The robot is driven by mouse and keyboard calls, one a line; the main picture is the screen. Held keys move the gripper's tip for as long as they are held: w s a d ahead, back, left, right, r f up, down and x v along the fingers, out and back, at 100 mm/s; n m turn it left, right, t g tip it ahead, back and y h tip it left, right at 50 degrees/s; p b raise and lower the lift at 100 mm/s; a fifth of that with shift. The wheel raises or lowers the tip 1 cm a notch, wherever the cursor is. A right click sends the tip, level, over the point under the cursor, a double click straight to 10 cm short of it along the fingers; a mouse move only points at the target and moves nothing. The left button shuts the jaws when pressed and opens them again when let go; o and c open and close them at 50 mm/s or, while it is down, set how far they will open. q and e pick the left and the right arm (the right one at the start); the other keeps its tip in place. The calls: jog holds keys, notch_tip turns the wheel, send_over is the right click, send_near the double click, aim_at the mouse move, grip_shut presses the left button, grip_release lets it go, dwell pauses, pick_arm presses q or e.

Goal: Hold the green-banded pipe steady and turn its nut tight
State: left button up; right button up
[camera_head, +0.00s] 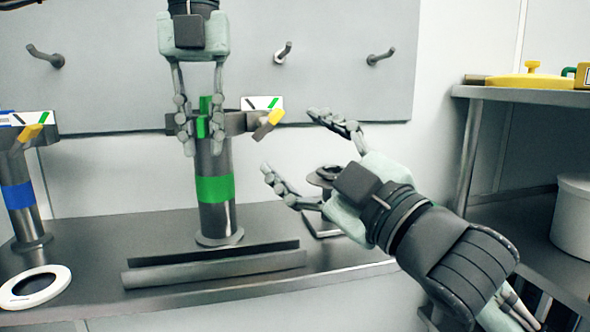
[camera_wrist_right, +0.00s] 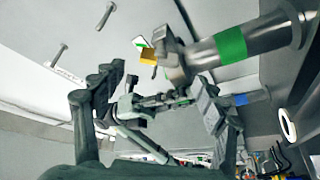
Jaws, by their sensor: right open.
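The green-banded pipe (camera_head: 216,190) stands upright on the bench, a grey metal column with a green band; it also shows tilted in the right wrist view (camera_wrist_right: 232,45). At its top are green pieces (camera_head: 205,103) and a side arm with a yellow lever (camera_head: 268,123); I cannot tell which part is the nut. My left gripper (camera_head: 203,142) comes down from above, its fingers apart on either side of the pipe's top; whether they press on it is unclear. My right gripper (camera_head: 290,143) is open and empty, right of the yellow lever, fingers pointing toward the pipe.
A blue-banded pipe (camera_head: 18,195) stands at left, with a white ring (camera_head: 36,287) before it. Grey bars (camera_head: 215,268) lie in front of the green-banded pipe. A dark device (camera_head: 325,178) sits behind my right gripper. A shelf (camera_head: 540,95) stands at right.

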pick_arm(q)
jog(key=shift+o, duration=0.8)
notch_tip(320, 180, up, 12)
jog(key=shift+f, duration=0.15)
jog(key=shift+s, duration=0.1)
